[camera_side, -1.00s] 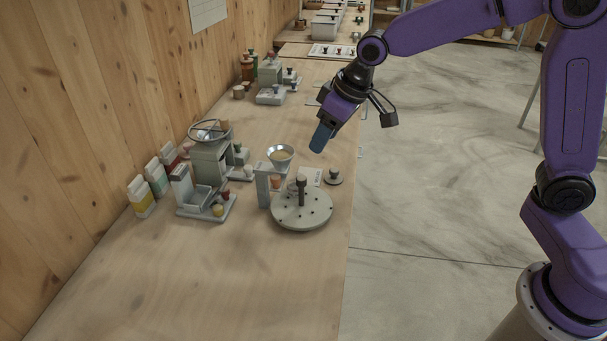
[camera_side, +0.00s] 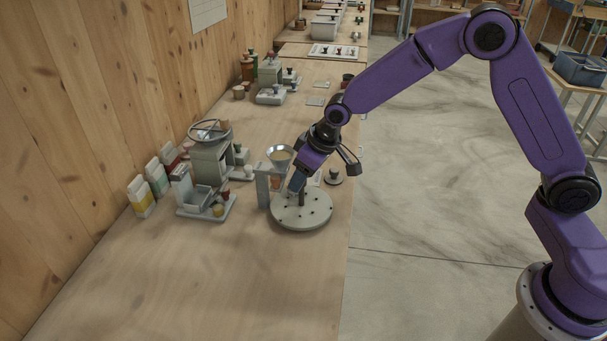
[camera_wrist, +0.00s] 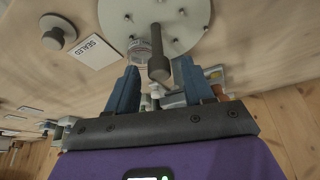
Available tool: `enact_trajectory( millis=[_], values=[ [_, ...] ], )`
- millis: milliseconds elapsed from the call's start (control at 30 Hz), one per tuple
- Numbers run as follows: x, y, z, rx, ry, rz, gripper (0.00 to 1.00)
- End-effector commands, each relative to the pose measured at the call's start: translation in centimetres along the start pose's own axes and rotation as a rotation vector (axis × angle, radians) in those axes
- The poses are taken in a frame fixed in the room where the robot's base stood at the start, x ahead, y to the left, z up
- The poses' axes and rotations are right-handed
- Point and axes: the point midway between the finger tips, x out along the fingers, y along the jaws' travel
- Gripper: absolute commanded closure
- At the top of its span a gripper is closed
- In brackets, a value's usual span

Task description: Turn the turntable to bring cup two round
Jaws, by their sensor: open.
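The turntable (camera_side: 302,217) is a pale round disc with small dark pegs, near the right edge of the bench. Its dark upright post (camera_side: 301,199) stands on it. In the wrist view the disc (camera_wrist: 190,22) is at the top and the post (camera_wrist: 158,55) points down between my fingers. My gripper (camera_side: 297,184) is open, just above and beside the post; I cannot tell whether it touches. A clear cup (camera_wrist: 139,50) shows beside the post in the wrist view. Its number cannot be read. A funnel on a stand (camera_side: 280,156) is behind the turntable.
A grey mill with a wheel (camera_side: 211,155) and several cartons (camera_side: 142,197) stand to the left. A dark knob on a round base (camera_side: 333,177) and a card marked "SEALED" (camera_wrist: 93,52) lie near the turntable. The bench front (camera_side: 230,290) is clear.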

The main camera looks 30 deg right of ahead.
Motion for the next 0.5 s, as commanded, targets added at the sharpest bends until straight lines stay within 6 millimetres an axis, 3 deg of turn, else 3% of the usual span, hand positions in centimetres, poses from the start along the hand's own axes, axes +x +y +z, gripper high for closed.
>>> enact_trajectory(
  millis=[267,433,500],
  values=[
    [0.1,0.01,-0.01,0.0,0.0,0.0,0.48],
    [0.09,0.01,-0.01,0.0,0.0,0.0,1.0],
    [0.09,0.01,-0.01,0.0,0.0,0.0,1.0]
  ],
)
